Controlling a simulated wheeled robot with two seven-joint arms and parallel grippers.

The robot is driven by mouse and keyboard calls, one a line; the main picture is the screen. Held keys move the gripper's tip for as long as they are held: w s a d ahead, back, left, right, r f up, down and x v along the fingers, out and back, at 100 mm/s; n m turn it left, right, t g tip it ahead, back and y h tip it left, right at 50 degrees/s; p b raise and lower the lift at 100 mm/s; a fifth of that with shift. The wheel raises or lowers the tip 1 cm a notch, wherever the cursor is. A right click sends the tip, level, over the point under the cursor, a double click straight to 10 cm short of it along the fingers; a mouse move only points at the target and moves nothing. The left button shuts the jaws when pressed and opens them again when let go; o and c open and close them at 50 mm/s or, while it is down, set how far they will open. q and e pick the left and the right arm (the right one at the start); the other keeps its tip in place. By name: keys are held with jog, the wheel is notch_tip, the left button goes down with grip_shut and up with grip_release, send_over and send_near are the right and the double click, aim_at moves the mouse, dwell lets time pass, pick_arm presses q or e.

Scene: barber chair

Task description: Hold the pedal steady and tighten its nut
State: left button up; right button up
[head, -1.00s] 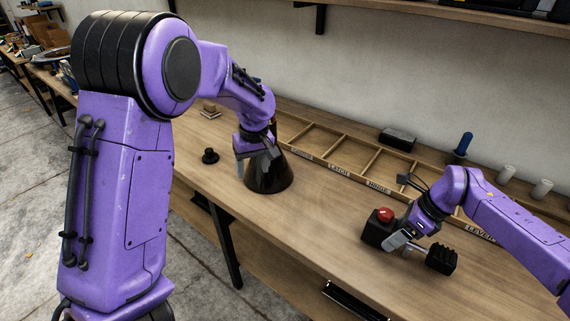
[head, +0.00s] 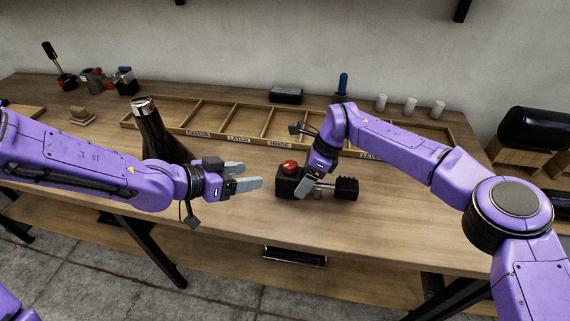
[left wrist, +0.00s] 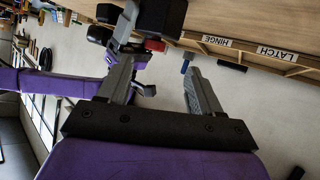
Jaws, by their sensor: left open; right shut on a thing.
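The pedal (head: 347,188) is a black ribbed pad on a short metal arm, joined to a black block (head: 287,184) with a red knob (head: 289,167). It lies on the workbench in the head view. My right gripper (head: 303,187) is shut on the pedal assembly near the block; the exact grip spot is partly hidden. My left gripper (head: 250,176) is open and empty, its fingers pointing right, a short way left of the block. In the left wrist view, the open fingers (left wrist: 157,88) stand apart, with the red knob (left wrist: 155,45) beyond. I cannot make out the nut.
A dark tapered bottle-like thing (head: 152,130) with a shiny top stands behind my left arm. A labelled wooden divider tray (head: 222,137) runs along the back. A black box (head: 286,95), blue handle (head: 343,84) and white cylinders stand behind it. The bench right of the pedal is clear.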

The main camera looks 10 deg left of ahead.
aim_at(289, 164)
pick_arm(q)
jog(key=shift+m+t+h, duration=0.3)
jog(key=shift+m+h, duration=0.1)
jog(key=x, duration=0.8)
jog(key=r+x, duration=0.1)
jog(key=x, duration=0.3)
jog(key=shift+w+d, duration=0.2)
jog(key=shift+d, duration=0.05)
jog(key=shift+r, duration=0.1)
jog(key=shift+c, duration=0.4)
jog(key=c, duration=1)
